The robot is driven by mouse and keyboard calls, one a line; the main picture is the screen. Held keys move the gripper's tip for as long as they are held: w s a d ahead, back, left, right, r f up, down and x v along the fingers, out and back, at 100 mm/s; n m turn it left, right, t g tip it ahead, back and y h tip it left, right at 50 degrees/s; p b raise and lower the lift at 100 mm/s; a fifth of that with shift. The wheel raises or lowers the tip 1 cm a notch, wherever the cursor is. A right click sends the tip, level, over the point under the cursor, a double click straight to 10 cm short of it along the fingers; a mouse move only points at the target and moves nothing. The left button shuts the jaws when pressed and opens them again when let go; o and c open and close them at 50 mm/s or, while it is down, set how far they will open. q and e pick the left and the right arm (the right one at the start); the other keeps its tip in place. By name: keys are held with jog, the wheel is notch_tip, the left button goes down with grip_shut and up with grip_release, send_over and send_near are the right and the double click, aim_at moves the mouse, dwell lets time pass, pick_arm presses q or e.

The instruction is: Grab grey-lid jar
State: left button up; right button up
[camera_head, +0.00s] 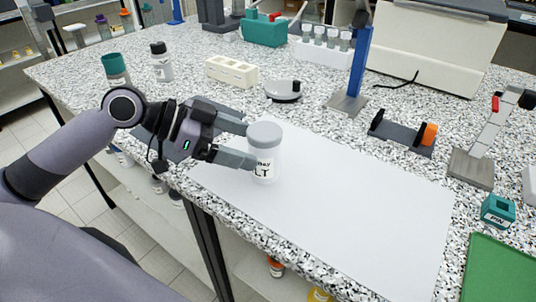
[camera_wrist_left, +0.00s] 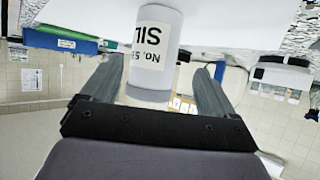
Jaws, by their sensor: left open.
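The grey-lid jar (camera_head: 265,154) stands upright on a white mat (camera_head: 350,217) on the speckled bench. It has a white body, a grey lid and a label with black lettering. My left gripper (camera_head: 248,146) comes in from the left, with its fingers at the jar's upper part. In the left wrist view the jar (camera_wrist_left: 154,47) appears upside down, with its grey lid between the two open fingers (camera_wrist_left: 152,84). Gaps show on both sides of the lid there. My right gripper is in neither view.
A white rack (camera_head: 231,72), a round grey-white device (camera_head: 283,91) and a blue post (camera_head: 360,62) stand behind the mat. A dark holder with an orange part (camera_head: 402,132) and a teal box (camera_head: 498,211) are to the right. The mat right of the jar is clear.

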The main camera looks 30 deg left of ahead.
aim_at(265, 157)
pick_arm(q)
jog(key=shift+s+f+p+x, duration=0.15)
jog(key=shift+x, duration=0.8)
jog(key=shift+s+f+p+x, duration=0.1)
jog(key=shift+s+f+x, duration=0.05)
jog(key=shift+x, duration=0.8)
jog(key=shift+s+f+p+x, duration=0.15)
jog(key=shift+x, duration=0.85)
jog(key=c, duration=1.1)
